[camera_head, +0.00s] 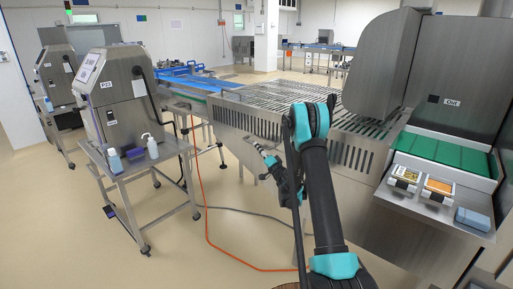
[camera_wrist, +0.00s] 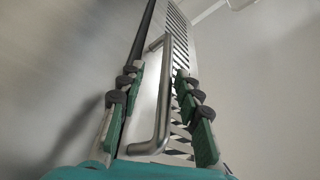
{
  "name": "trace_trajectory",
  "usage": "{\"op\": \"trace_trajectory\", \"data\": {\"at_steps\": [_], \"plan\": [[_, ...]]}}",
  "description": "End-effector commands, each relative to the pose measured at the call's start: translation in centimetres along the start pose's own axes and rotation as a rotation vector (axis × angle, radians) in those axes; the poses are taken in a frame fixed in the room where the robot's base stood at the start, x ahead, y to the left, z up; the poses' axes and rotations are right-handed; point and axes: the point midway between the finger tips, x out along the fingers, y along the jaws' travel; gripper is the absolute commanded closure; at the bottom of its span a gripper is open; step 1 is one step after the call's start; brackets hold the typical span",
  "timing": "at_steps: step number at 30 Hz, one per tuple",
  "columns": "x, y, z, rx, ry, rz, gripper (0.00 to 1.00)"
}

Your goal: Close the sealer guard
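The sealer is a stainless machine with slotted side panels (camera_head: 245,122) and a slatted top (camera_head: 290,97). A large rounded metal hood (camera_head: 383,58) stands at its right end; I cannot tell for sure which part is the guard. My gripper (camera_head: 259,148) is small in the head view, low in front of the slotted side. In the wrist view my gripper (camera_wrist: 158,92) is open, its green-padded fingers apart. A bent metal bar handle (camera_wrist: 166,100) runs lengthwise between them, with gaps visible on both sides. A slotted metal panel (camera_wrist: 181,45) lies behind the handle.
A steel cart (camera_head: 135,165) with bottles and a P22 machine (camera_head: 118,95) stands left. An orange cable (camera_head: 206,215) lies on the floor. A shelf at right holds two food trays (camera_head: 437,188) and a blue box (camera_head: 472,218).

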Motion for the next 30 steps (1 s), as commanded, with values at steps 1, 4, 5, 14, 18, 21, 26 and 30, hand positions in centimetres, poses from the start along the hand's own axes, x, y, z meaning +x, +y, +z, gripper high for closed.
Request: {"op": "trace_trajectory", "data": {"at_steps": [1,4,5,14,18,21,26,30], "plan": [[-0.9,0.1,-0.1,-0.001,0.001,0.002,0.66],[-2.4,0.1,-0.1,-0.003,0.002,0.003,0.66],[-2.7,0.1,-0.1,-0.003,0.002,0.002,0.66],[-4.1,0.1,0.0,-0.002,0.001,0.002,0.66],[-4.0,0.1,0.0,-0.002,0.001,0.002,0.66],[-4.0,-0.1,0.0,-0.004,-0.003,0.002,0.66],[-4.1,-2.1,0.2,-0.031,-0.047,0.005,0.66],[-4.7,-5.5,1.0,-0.079,-0.137,0.018,0.66]]}}
